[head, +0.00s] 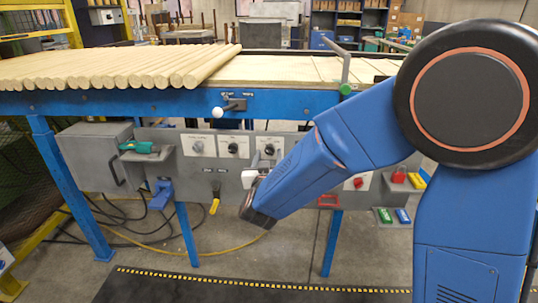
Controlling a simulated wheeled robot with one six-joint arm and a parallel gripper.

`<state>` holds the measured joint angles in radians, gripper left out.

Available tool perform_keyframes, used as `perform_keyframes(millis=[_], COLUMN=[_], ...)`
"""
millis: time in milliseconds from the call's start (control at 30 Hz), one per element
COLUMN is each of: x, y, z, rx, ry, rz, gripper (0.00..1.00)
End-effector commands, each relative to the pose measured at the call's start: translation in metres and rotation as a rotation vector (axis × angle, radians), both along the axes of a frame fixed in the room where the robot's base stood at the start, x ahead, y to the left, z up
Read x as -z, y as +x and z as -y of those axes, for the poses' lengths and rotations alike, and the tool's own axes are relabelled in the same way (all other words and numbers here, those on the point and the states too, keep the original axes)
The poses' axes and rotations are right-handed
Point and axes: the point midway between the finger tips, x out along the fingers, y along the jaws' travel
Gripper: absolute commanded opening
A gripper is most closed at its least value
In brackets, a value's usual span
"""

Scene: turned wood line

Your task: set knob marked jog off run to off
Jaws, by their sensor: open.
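A grey control panel (225,172) hangs under the blue conveyor frame. Along its upper part are a pale knob (198,147), a black knob on a white plate (233,148) and another dark knob on a white plate (269,149). A red knob (358,183) sits on a white plate further right. The lettering is too small to read, so I cannot tell which one is marked jog off run. My gripper (262,164) is open and empty, just below the dark knob on the right-hand plate. I cannot tell whether it touches the panel. My arm hides the panel between there and the red knob.
A green tool (139,147) lies on a shelf at the left. A yellow-handled lever (214,205) and a blue bracket (161,194) are on the panel's lower part. A white-ball lever (218,112) sticks out above. Wooden rods (120,66) cover the conveyor's left half.

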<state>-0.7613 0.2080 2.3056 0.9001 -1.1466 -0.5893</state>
Motion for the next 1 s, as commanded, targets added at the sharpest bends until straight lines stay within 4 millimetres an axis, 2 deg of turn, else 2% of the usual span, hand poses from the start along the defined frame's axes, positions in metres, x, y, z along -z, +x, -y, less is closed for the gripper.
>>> perform_keyframes(millis=[200, 467, 500, 667, 1000], x=[0.0003, 0.0001, 0.0001, 0.0001, 0.0001], y=[0.0137, 0.0147, 0.0147, 0.0146, 0.0145], z=[0.0009, 0.0007, 0.0007, 0.0007, 0.0009], rx=[0.001, 0.0, 0.0, 0.0, 0.0], ry=[-0.001, -0.001, -0.001, -0.001, 0.034], rz=[0.0, 0.0, 0.0, 0.0, 0.001], gripper=[0.46, 0.46, 0.44, 0.05, 0.05])
